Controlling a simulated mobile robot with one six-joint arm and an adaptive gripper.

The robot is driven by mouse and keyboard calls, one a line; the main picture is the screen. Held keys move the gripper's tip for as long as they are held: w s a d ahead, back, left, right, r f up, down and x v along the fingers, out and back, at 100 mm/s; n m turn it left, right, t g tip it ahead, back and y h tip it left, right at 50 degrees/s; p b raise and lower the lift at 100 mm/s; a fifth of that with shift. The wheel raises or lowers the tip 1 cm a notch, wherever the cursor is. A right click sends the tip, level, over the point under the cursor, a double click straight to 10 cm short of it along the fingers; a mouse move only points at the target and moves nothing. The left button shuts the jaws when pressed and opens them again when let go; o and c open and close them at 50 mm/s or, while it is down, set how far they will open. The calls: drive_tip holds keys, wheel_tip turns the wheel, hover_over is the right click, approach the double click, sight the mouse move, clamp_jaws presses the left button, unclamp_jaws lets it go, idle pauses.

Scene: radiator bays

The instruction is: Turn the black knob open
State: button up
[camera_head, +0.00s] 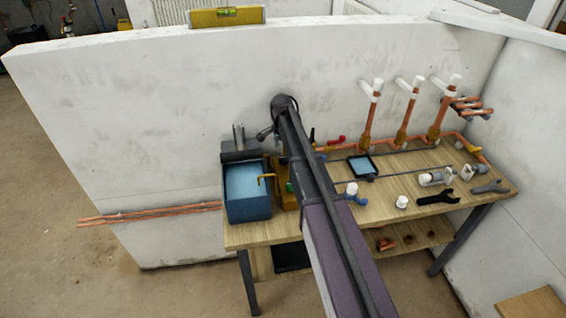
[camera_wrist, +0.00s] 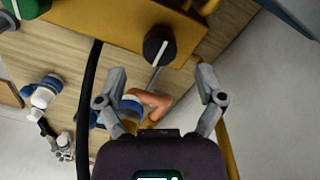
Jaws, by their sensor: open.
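The black knob (camera_wrist: 160,45) shows in the wrist view on the face of a yellow-brown block (camera_wrist: 120,25). A pale line marks its front. My gripper (camera_wrist: 161,76) is open, with one finger to the lower left of the knob and one to the lower right. The knob appears beyond the fingertips, and nothing is between the fingers' pads. I cannot tell the exact gap in depth. In the head view my arm covers much of the block (camera_head: 285,197), and I cannot make out the knob there.
A green knob (camera_wrist: 30,8) is on the same block. A copper-coloured piece (camera_wrist: 151,104) and blue-white fittings (camera_wrist: 43,92) lie beyond the gripper. A blue bin (camera_head: 247,190) stands left of the block on the wooden bench (camera_head: 400,175). The white wall (camera_head: 180,100) rises behind.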

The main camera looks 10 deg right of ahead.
sight(283, 158)
drive_tip(key=shift+f+b, duration=2.05)
drive_tip(key=shift+f, duration=0.3)
drive_tip(key=c, duration=1.1)
